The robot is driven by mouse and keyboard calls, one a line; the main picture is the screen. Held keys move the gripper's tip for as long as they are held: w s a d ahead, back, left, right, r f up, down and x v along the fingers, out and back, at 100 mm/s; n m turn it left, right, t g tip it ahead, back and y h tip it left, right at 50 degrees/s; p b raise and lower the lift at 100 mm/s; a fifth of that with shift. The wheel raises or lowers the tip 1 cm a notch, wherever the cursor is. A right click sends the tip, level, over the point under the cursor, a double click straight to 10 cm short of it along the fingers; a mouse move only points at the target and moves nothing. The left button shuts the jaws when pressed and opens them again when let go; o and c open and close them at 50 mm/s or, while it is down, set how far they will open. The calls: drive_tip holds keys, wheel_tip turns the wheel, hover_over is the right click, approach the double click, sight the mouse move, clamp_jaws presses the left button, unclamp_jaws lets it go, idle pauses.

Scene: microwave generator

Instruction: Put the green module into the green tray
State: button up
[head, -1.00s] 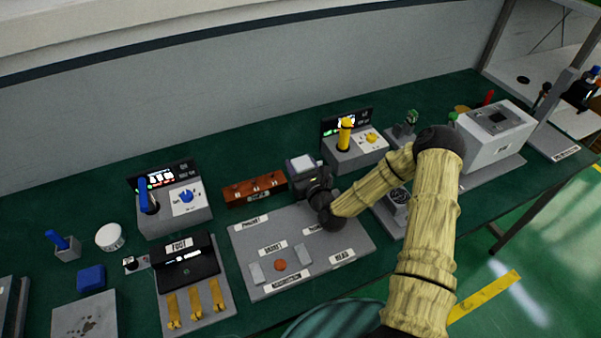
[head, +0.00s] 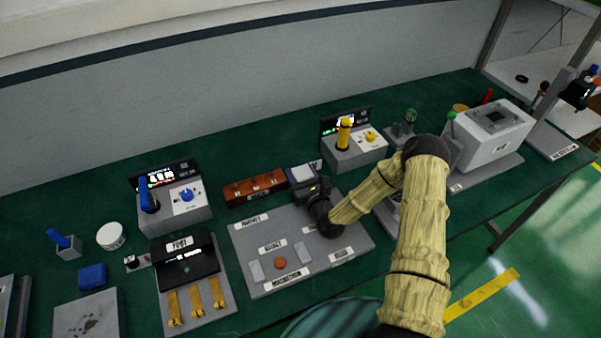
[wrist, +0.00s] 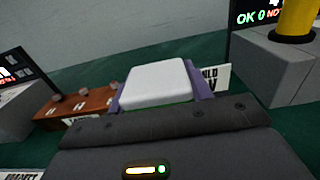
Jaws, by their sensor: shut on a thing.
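My gripper (head: 307,183) is shut on a block with a white top (head: 302,172), above the back edge of a grey board. In the wrist view the block (wrist: 157,82) shows a thin green lower edge, so it appears to be the green module. Purple parts (wrist: 201,80) flank it, and the dark gripper body hides its near side. I cannot make out a green tray in either view.
The grey board (head: 262,247) has labels and a red button. A brown rack (head: 254,188) lies left of the gripper. A station with a yellow handle (head: 344,134) stands behind to the right. A large grey box (head: 493,132) stands farther right.

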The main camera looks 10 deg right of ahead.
drive_tip(key=o, duration=1.1)
drive_tip(key=shift+o, duration=0.2)
drive_tip(key=shift+r, duration=0.1)
drive_tip(key=shift+s+d, duration=0.1)
drive_tip(key=b+v, duration=0.2)
drive_tip(key=v, duration=0.9)
drive_tip(key=shift+s+d, duration=0.1)
drive_tip(key=shift+s, duration=0.25)
